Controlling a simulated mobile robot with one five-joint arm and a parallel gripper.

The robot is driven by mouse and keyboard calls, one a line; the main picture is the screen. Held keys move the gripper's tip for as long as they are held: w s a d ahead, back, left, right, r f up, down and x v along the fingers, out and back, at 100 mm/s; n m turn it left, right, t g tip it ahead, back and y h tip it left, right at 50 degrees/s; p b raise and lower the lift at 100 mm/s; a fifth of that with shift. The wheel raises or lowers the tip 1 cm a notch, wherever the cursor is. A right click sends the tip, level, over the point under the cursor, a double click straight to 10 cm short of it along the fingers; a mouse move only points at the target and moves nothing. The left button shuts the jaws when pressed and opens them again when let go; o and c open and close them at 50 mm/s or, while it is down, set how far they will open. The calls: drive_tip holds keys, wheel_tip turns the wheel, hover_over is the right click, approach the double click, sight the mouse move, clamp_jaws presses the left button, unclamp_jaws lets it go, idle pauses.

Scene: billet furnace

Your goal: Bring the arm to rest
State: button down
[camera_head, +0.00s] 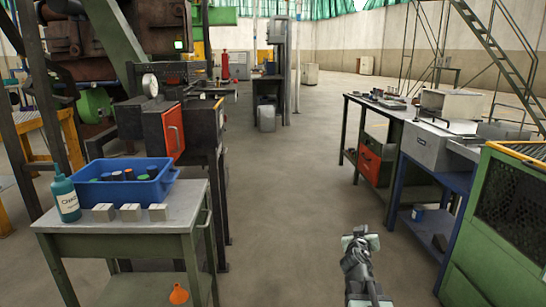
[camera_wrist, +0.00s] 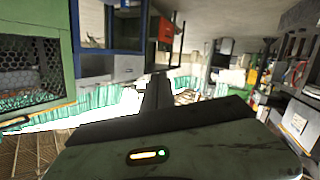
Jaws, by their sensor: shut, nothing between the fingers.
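My arm rises from the bottom edge of the head view, right of centre, over bare floor. My gripper (camera_head: 361,236) is at its upper end, shut and empty, and touches nothing that I can see. In the wrist view the dark gripper body with a small orange and green light fills the bottom middle, and the closed fingers (camera_wrist: 157,90) point up from it. The room behind appears upside down in that view.
Workbenches (camera_head: 390,115) and a green mesh cabinet (camera_head: 510,205) line the right. The central aisle is clear.

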drive_tip(key=s+a+f+m+g+y, duration=0.1)
drive_tip(key=s+a+f+g+y, duration=0.1)
drive_tip(key=s+a+f+g, duration=0.35)
drive_tip(key=s+a+f+g+y, duration=0.2)
drive_tip(key=s+a+f, duration=0.1)
drive_tip(key=a+f, duration=0.5)
drive_tip(key=s+a+f+n+g+y, duration=0.1)
drive_tip(key=s+a+f+g+y, duration=0.2)
drive_tip(key=s, duration=0.4)
drive_tip(key=s+a+f+n+g+y, duration=0.1)
drive_tip(key=s+a+f+g, duration=0.2)
drive_tip(key=s, duration=0.4)
wheel_tip(320, 180, up, 39)
drive_tip(key=a+p, duration=0.1)
drive_tip(key=p, duration=3.7)
drive_tip(key=shift+w+n+h, duration=0.2)
drive_tip(key=shift+n+h, duration=0.1)
drive_tip(key=shift+n, duration=0.1)
drive_tip(key=shift+f, duration=0.1)
